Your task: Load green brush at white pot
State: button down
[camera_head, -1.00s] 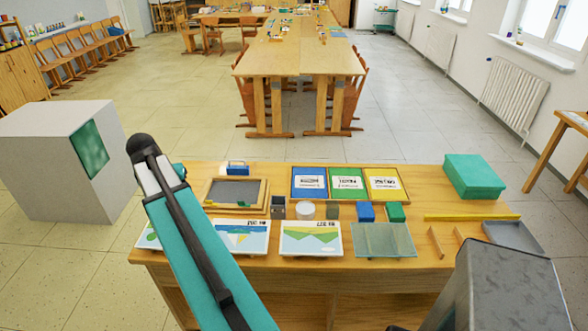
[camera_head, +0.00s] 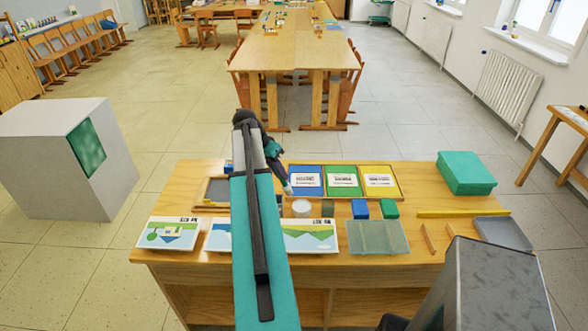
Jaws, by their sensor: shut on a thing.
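The white pot (camera_head: 301,208) is a small round pot on the near table, in front of the blue card tray. My gripper (camera_head: 286,187) hangs from my arm's far end, just behind and left of the white pot. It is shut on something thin. The held thing is too small to make out clearly; I take it for the green brush. My gripper's tip overlaps the blue card's left edge in the picture, and its height above the table cannot be told.
A grey-green block (camera_head: 328,209), a blue block (camera_head: 360,209) and a green block (camera_head: 390,209) stand in a row right of the pot. A teal box (camera_head: 466,173) is at the right. My arm hides part of the table's left.

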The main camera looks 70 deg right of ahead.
jog(key=shift+m+g, duration=0.3)
jog(key=shift+m, duration=0.4)
jog(key=s, duration=0.1)
jog(key=s+d, duration=0.1)
jog(key=s, duration=0.1)
jog(key=s+d, duration=0.1)
jog(key=shift+s+d, duration=0.25)
jog(key=shift+f, duration=0.15)
jog(key=shift+f+b, duration=1.15)
jog(key=shift+f, duration=1.65)
jog(key=shift+f+b, duration=0.35)
jog(key=shift+f, duration=0.25)
jog(key=shift+r, duration=0.15)
notch_tip(320, 180, up, 7)
jog(key=p, duration=0.3)
dwell(0.3)
jog(key=shift+w, duration=0.1)
